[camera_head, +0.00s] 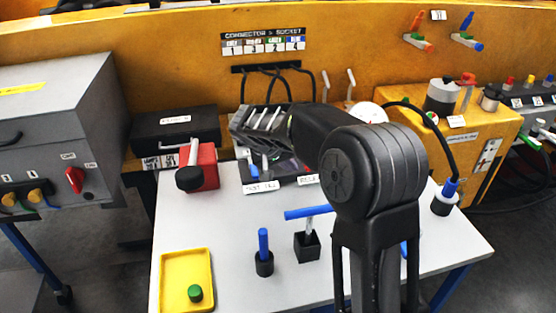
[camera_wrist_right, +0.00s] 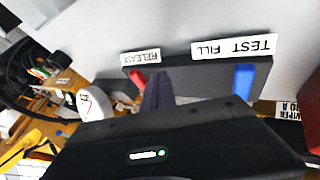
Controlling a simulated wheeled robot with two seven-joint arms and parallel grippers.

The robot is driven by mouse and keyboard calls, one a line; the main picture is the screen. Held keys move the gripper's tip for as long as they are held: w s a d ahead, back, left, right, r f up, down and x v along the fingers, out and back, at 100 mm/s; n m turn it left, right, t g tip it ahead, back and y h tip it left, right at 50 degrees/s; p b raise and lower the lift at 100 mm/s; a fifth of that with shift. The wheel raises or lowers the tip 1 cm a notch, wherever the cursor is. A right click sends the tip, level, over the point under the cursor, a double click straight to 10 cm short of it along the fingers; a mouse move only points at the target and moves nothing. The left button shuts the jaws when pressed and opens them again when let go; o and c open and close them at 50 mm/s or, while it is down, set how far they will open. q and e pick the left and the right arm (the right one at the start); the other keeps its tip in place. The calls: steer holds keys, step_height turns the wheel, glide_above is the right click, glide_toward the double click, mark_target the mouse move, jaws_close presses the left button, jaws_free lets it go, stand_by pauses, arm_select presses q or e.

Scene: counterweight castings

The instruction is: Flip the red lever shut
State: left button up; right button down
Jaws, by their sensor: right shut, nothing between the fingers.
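In the right wrist view, the red lever (camera_wrist_right: 137,78) stands on a dark panel (camera_wrist_right: 205,78) beside the RELEASE label (camera_wrist_right: 140,57). A blue lever (camera_wrist_right: 244,81) is on the same panel by the TEST FILL label (camera_wrist_right: 234,46). My right gripper (camera_wrist_right: 158,92) is shut and empty, its fingers close beside the red lever, on the side towards the blue one. I cannot tell whether they touch. In the head view my right arm covers much of this spot; the blue lever (camera_head: 252,165) shows there. My left gripper is not in view.
On the white table (camera_head: 215,230) stand a red block with a black knob (camera_head: 200,168), a yellow tray (camera_head: 163,280), a blue peg (camera_head: 263,243) and a blue T-handle (camera_head: 308,212). Orange (camera_head: 417,36) and blue wall valves (camera_head: 467,36) are at the back right.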

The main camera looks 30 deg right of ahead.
steer(key=shift+s+d, duration=0.25)
steer(key=shift+d, duration=0.5)
